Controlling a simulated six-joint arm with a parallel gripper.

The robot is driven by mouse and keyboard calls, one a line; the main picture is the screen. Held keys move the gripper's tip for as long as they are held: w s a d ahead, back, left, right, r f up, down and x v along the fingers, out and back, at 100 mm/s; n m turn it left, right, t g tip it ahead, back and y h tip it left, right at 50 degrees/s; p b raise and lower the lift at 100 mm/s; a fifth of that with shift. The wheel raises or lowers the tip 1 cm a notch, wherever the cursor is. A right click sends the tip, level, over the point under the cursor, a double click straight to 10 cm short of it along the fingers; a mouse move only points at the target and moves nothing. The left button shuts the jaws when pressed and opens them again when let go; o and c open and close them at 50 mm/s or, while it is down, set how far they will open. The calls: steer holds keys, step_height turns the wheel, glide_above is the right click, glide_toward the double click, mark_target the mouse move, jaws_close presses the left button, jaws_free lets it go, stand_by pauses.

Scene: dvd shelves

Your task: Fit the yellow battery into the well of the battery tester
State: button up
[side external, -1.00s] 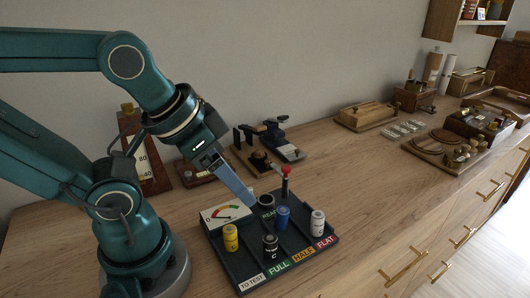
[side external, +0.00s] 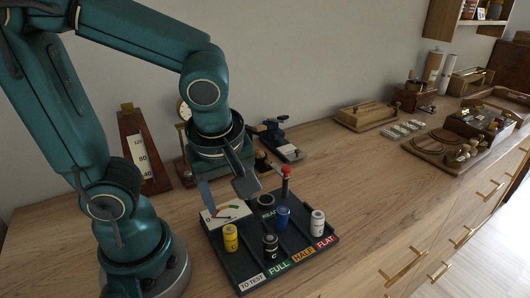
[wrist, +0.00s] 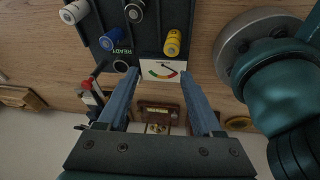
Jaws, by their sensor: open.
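The yellow battery (side external: 231,238) stands upright at the front left of the black battery tester (side external: 234,262), by the "TO TEST" label. It also shows in the wrist view (wrist: 173,42). My gripper (side external: 228,202) is open and empty over the back left of the tester, above the gauge (side external: 226,215). In the wrist view its fingers (wrist: 160,74) spread either side of the gauge, apart from the yellow battery.
A black battery (side external: 270,246), a blue battery (side external: 282,218) and a white battery (side external: 318,224) stand on the tester. A red-topped lever (side external: 286,172) rises behind the well. Wooden instruments (side external: 142,155) stand behind.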

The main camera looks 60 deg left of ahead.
mark_target(230, 228)
steer(key=f, duration=0.1)
steer(key=d+f+g+y, duration=0.1)
steer(key=f, duration=0.1)
steer(key=shift+s+y, duration=0.15)
steer(key=shift+y, duration=0.15)
steer(key=shift+s+d+f, duration=0.2)
steer(key=shift+f, duration=0.25)
steer(key=shift+x, duration=2.4)
jaws_close()
